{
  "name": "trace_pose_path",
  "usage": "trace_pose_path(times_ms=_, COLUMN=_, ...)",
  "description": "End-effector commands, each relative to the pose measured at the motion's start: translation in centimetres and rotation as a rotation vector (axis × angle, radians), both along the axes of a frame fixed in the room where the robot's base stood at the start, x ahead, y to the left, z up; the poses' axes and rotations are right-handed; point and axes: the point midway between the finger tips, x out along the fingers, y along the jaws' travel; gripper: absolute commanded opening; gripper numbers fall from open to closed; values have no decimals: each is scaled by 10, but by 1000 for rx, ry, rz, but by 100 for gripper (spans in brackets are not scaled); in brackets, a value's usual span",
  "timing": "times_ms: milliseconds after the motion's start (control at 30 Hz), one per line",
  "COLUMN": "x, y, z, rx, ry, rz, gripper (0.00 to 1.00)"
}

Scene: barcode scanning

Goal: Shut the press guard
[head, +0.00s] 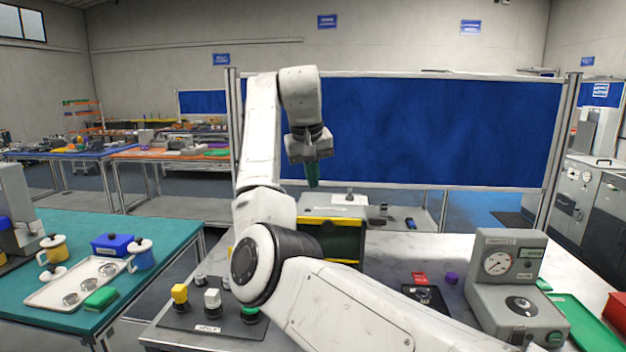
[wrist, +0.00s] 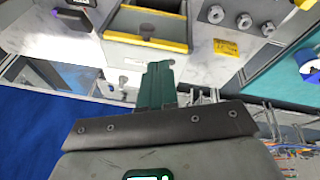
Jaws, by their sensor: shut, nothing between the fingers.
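A dark green-grey box with yellow edges (head: 342,242) stands on the bench behind my arm and looks like the press with its guard. My arm hides its left part. In the wrist view the yellow-edged box (wrist: 148,23) shows a recess between two yellow strips; I cannot tell for sure which strip belongs to the guard. My gripper (head: 313,182) has green fingers, closed together and empty, pointing down above and slightly left of the box. In the wrist view the fingertips (wrist: 158,66) show just below the nearer yellow strip, apparently apart from it.
A grey gauge unit (head: 508,265) stands at the right of the bench by a green tray (head: 585,328). A plate with yellow, white and green knobs (head: 208,329) lies at the front left. A blue screen (head: 430,130) stands behind. A teal table (head: 150,235) is at left.

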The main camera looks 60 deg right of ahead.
Motion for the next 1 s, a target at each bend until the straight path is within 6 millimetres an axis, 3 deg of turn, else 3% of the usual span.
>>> trace_pose_path(times_ms=300, x=5, y=-21, z=-59, rx=3, ry=3, rz=0, gripper=0)
trace_pose_path(times_ms=500, x=-3, y=-31, z=-86, rx=0, ry=1, rz=-2, gripper=0)
trace_pose_path(times_ms=700, x=-8, y=-36, z=-99, rx=-1, ry=1, rz=0, gripper=0)
trace_pose_path(times_ms=1000, x=-9, y=-37, z=-102, rx=-1, ry=-1, rz=0, gripper=0)
